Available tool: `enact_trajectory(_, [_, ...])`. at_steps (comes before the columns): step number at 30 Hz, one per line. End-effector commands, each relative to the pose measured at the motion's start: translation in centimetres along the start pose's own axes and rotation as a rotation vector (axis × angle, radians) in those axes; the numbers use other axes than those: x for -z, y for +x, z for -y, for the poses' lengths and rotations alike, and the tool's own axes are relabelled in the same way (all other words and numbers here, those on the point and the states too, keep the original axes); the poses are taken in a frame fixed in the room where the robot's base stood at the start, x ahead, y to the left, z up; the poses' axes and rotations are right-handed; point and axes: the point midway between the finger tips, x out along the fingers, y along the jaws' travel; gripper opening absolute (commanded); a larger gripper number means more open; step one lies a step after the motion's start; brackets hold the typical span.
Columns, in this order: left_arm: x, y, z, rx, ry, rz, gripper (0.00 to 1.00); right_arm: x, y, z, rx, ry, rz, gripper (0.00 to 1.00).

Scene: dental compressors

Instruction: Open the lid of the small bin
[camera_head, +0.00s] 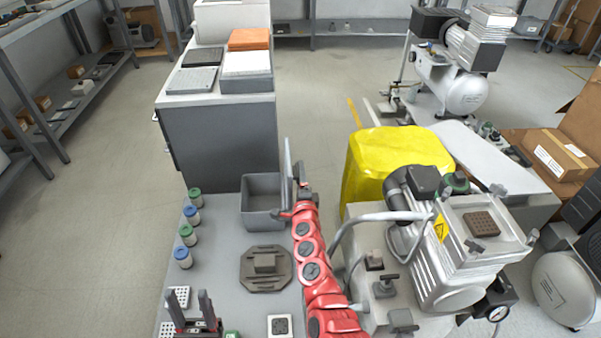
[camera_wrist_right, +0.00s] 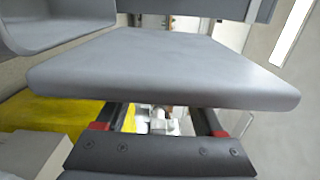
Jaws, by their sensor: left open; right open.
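The small grey bin (camera_head: 262,222) stands on the grey bench in the head view, its inside showing from above. A thin grey panel, which looks like its lid (camera_head: 287,168), stands near upright at the bin's right side. My right gripper (camera_head: 298,184), on the red arm, is at that panel, its fingertips partly hidden. In the right wrist view the flat grey lid (camera_wrist_right: 165,65) fills the middle, across the open fingers (camera_wrist_right: 160,125); I cannot tell whether they touch it. My left gripper (camera_head: 195,315) is open and empty at the lower left, away from the bin.
Several small jars (camera_head: 186,234) line the bench's left edge. A dark octagonal fixture (camera_head: 266,268) lies in front of the bin. A yellow container (camera_head: 385,160) and a compressor (camera_head: 455,250) stand to the right of my right arm. A grey cabinet (camera_head: 220,140) stands behind.

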Motion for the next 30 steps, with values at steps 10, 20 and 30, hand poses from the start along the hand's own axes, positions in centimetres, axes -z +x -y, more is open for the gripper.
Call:
enact_trajectory(10, [0.3, 1.6, 0.1, 0.0, 0.0, 0.0, 0.5, 0.1, -6.6, -0.1, -0.004, 0.002, -0.003, 0.7])
enact_trajectory(20, [0.3, 1.9, 0.1, 0.0, 0.0, 0.0, 0.5, 0.1, -13.1, 0.1, 0.0, -0.001, -0.004, 0.7])
enact_trajectory(30, [0.3, 2.0, 0.1, 0.0, 0.0, 0.0, 0.5, 0.1, -15.9, 0.1, 0.001, -0.002, -0.003, 0.7])
